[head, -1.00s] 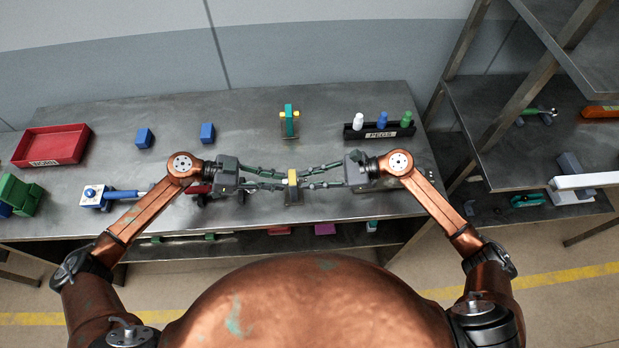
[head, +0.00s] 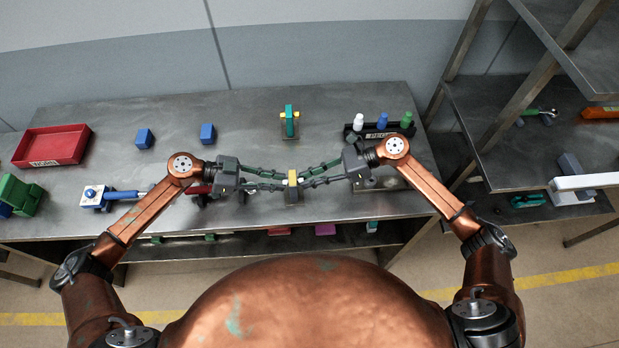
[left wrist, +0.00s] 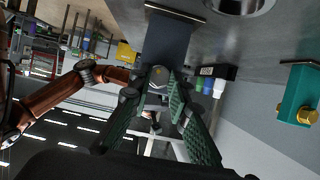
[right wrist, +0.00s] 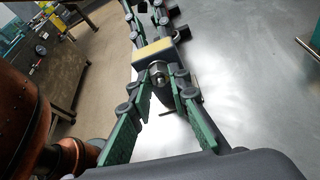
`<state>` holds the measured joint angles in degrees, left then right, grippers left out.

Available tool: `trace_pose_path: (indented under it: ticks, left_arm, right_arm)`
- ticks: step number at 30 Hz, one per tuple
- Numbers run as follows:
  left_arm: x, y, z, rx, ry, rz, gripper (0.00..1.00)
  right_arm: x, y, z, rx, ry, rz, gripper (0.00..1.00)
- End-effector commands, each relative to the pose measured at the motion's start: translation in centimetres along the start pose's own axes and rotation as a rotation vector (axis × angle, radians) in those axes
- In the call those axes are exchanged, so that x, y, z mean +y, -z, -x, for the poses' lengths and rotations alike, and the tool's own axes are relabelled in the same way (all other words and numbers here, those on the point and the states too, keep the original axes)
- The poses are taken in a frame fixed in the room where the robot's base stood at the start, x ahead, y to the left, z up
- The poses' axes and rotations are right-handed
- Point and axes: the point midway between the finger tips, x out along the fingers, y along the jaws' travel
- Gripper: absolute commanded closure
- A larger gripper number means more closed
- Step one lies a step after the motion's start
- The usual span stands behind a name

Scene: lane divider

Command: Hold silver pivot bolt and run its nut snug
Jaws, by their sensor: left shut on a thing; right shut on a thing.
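A dark grey block with a yellow top (head: 292,178) stands on the bench between my two grippers. A silver bolt head (left wrist: 158,75) shows on one side of it in the left wrist view. My left gripper (head: 283,182) is shut on the bolt head, with its fingertips on either side. On the opposite side, a silver nut or bolt end (right wrist: 158,72) shows in the right wrist view. My right gripper (head: 302,180) is shut on it, its fingers slanted. The fingers partly hide the nut, and its gap to the block cannot be told.
A teal block with brass bolt ends (head: 289,122) stands behind. A black peg rack (head: 378,134) with white, blue and green pegs is at back right. Two blue blocks (head: 207,133), a red bin (head: 52,146) and a blue-handled tool (head: 100,196) lie left. A shelf rack stands right.

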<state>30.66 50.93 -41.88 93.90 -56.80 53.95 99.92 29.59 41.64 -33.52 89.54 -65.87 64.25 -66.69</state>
Motion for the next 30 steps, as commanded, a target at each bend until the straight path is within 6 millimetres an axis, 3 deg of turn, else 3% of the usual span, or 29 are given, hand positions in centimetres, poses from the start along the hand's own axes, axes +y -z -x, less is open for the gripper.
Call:
trace_pose_path:
  ticks: [15,30]
  left_arm:
    - [-0.09,-0.02,0.07,0.0,0.002,0.001,1.0]
    - [-0.1,-0.04,0.1,-0.001,0.003,0.001,1.0]
  right_arm:
    - [-0.52,0.14,0.01,0.001,-0.17,-0.418,1.0]
    - [-0.64,0.23,0.03,0.001,-0.242,-0.591,1.0]
